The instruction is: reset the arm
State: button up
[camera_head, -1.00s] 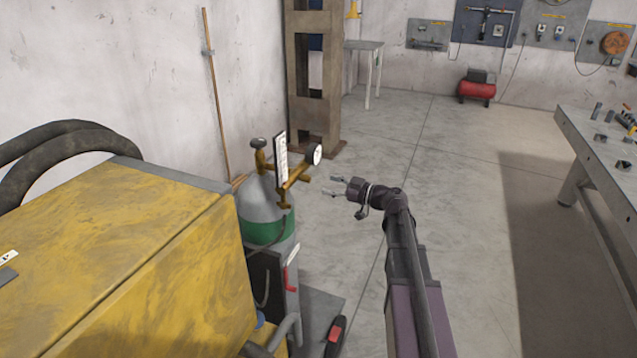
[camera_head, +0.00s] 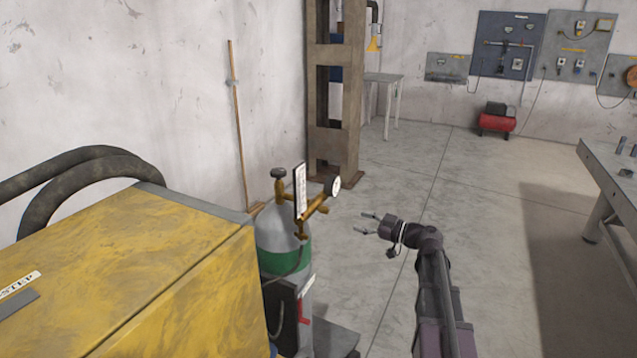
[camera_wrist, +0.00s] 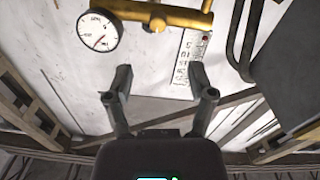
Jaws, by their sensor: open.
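My gripper (camera_head: 368,223) is open and empty at the end of my raised arm, right of the gas cylinder (camera_head: 278,240) in the head view. The cylinder is grey with a green band, upright, and carries a brass regulator (camera_head: 312,208) with a round white gauge (camera_head: 333,186). In the wrist view my gripper's fingers (camera_wrist: 158,88) are spread apart with nothing between them. Beyond them show the brass regulator (camera_wrist: 165,14), the round gauge (camera_wrist: 98,31) and a white label plate (camera_wrist: 190,58). I see a clear gap between the fingers and the regulator in the head view.
A yellow cabinet (camera_head: 130,265) with thick black hoses (camera_head: 75,180) fills the lower left. A brown steel column (camera_head: 334,145) and a wooden pole (camera_head: 238,130) stand behind the cylinder. A workbench (camera_head: 610,180) is at the right. The floor (camera_head: 460,190) between is clear.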

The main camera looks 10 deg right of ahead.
jog(key=s+a+f+m+g+h+p, duration=0.3)
jog(key=s+a+f+m+g+h, duration=0.15)
jog(key=s+a+f+g, duration=0.4)
jog(key=s+f+m+g+h+p, duration=0.2)
jog(key=s+m+h, duration=0.6)
jog(key=s, duration=0.5)
jog(key=shift+a+f+h+p, duration=0.15)
jog(key=shift+f+h+p, duration=0.3)
jog(key=shift+h+p, duration=0.55)
jog(key=shift+g, duration=0.25)
jog(key=shift+c, duration=1)
